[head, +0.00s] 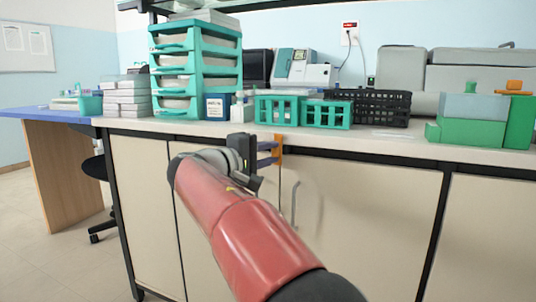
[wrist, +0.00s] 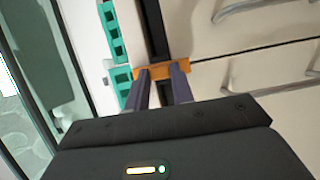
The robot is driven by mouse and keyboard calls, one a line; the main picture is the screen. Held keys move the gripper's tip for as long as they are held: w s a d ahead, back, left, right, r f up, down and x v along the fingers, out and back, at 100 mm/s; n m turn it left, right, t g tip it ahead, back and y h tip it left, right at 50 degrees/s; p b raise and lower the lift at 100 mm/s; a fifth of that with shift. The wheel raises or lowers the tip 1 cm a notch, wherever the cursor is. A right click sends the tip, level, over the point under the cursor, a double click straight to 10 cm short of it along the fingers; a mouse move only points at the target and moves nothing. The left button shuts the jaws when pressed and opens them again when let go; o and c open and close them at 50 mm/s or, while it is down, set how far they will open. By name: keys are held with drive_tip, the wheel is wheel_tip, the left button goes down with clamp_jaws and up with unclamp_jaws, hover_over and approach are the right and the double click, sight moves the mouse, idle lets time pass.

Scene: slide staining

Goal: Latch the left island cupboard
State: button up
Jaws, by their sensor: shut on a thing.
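The island cupboard has cream doors; one door (head: 356,212) with a metal handle (head: 294,204) lies right of my arm, and another door (head: 205,240) is partly hidden behind it. An orange latch piece (head: 279,146) sits upright at the top of the doors, just under the counter edge. In the wrist view the orange latch (wrist: 160,71) crosses the black strip and reaches the seam between two doors. My gripper (head: 268,153) is at the latch, its two purple-grey fingers (wrist: 162,78) shut on it. The fingertips' exact contact is partly hidden.
The counter (head: 400,146) above carries teal racks (head: 277,110), a black basket (head: 372,107), a teal drawer unit (head: 196,70) and green boxes (head: 470,130). A desk (head: 55,150) and chair stand at the left.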

drive_tip(key=o, duration=1)
drive_tip(key=v, duration=0.7)
drive_tip(key=shift+s+a, duration=0.25)
drive_tip(key=shift+a, duration=0.05)
drive_tip(key=s+d+f+m+g+y+p, duration=0.1)
drive_tip(key=s+d+f+g+y+p, duration=0.15)
drive_tip(key=d, duration=0.45)
drive_tip(key=s+d+f+m+g+y+p, duration=0.1)
drive_tip(key=s+d+f+g, duration=0.15)
drive_tip(key=d, duration=0.55)
drive_tip(key=s+d+f+m+g+y+p, duration=0.1)
drive_tip(key=s+d+g+y+p, duration=0.1)
drive_tip(key=s+d, duration=0.35)
drive_tip(key=s+d+f+m+y+p, duration=0.1)
drive_tip(key=s+f+m+y, duration=0.1)
drive_tip(key=s, duration=0.4)
drive_tip(key=s+d+f+m+y+p, duration=0.1)
drive_tip(key=s+f+m+y+p, duration=0.1)
drive_tip(key=s+f, duration=0.2)
drive_tip(key=s+d+f+m+y+p, duration=0.1)
drive_tip(key=s+f, duration=0.3)
drive_tip(key=s, duration=0.5)
drive_tip(key=shift+d+m+g+y+p, duration=0.3)
drive_tip(key=shift+d+m+g+y, duration=0.15)
drive_tip(key=shift+m+y, duration=0.3)
